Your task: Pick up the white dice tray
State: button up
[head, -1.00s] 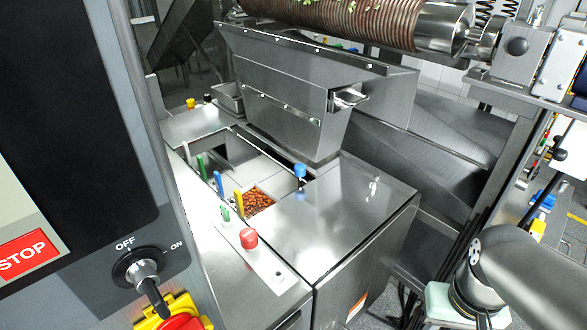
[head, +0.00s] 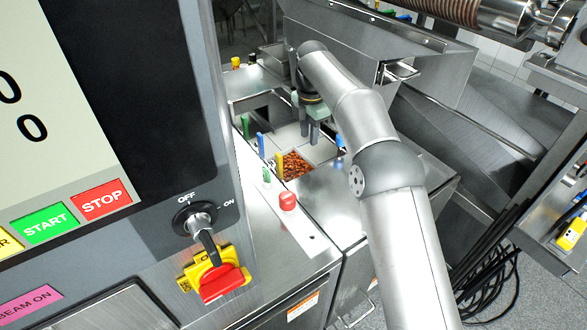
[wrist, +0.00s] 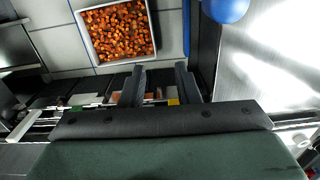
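The white dice tray (wrist: 87,42) is a square tray with a thin white rim, filled with orange-brown dice. It lies at the upper left in the wrist view, on pale tiles beyond my fingertips. In the head view its brown dice (head: 295,166) show in the recess of the steel machine, partly behind the yellow handle. My gripper (head: 309,127) points down above the recess, on the far side of the tray. In the wrist view its two fingers (wrist: 160,84) are apart with nothing between them. The fingers do not touch the tray.
A blue knob (wrist: 225,8) stands right of the tray in the wrist view. Green, blue and yellow handles (head: 278,165) line the recess's near left edge. A red button (head: 288,201) sits on the strip in front. A steel hopper (head: 365,45) overhangs behind.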

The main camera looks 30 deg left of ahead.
jog(key=shift+n, duration=0.4)
jog(key=shift+w+a+f+p, duration=0.2)
jog(key=shift+f+p, duration=0.15)
jog(key=shift+f, duration=2.65)
jog(key=shift+w+a+f+p, duration=0.2)
jog(key=shift+f+p, duration=0.1)
jog(key=shift+f, duration=2.65)
jog(key=shift+w+a+f+p, duration=0.2)
jog(key=shift+f+p, duration=0.15)
jog(key=shift+f, duration=2.65)
grip_shut()
